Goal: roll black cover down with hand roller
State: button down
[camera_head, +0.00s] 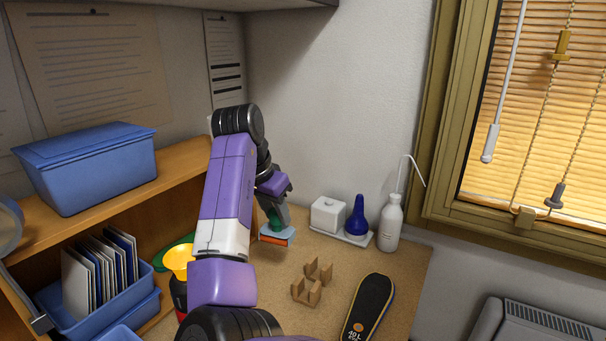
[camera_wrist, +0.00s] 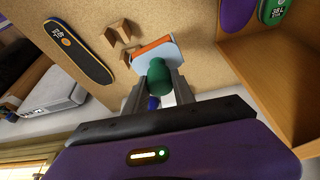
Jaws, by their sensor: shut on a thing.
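The insole with the black cover also shows at the upper left of the wrist view (camera_wrist: 72,45). My gripper (camera_head: 276,222) is shut on the green handle of the hand roller (camera_head: 277,236), which has a pale blue frame and an orange roller. In the wrist view the fingers (camera_wrist: 160,92) hold the green handle from both sides, and the roller (camera_wrist: 154,48) points away. The roller is behind and left of the black cover, apart from it.
A wooden cradle (camera_head: 312,283) stands between the roller and the black cover. A white box (camera_head: 327,214), a blue bottle (camera_head: 356,218) and a white squeeze bottle (camera_head: 389,224) stand at the back. A wooden shelf (camera_head: 180,188) with blue bins is at left.

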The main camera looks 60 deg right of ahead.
jog(key=s+a+f+p, duration=0.5)
jog(key=s+a, duration=0.2)
jog(key=s, duration=0.4)
jog(key=s+d+m, duration=0.2)
jog(key=s+d, duration=0.2)
jog(key=s, duration=0.9)
jog(key=shift+f+g+p, duration=0.3)
jog(key=shift+f+p, duration=0.1)
jog(key=shift+d+f+b, duration=0.1)
jog(key=shift+f+b, duration=2.1)
jog(key=shift+f, duration=0.45)
jog(key=shift+f+b, duration=0.7)
jog(key=shift+f, duration=0.15)
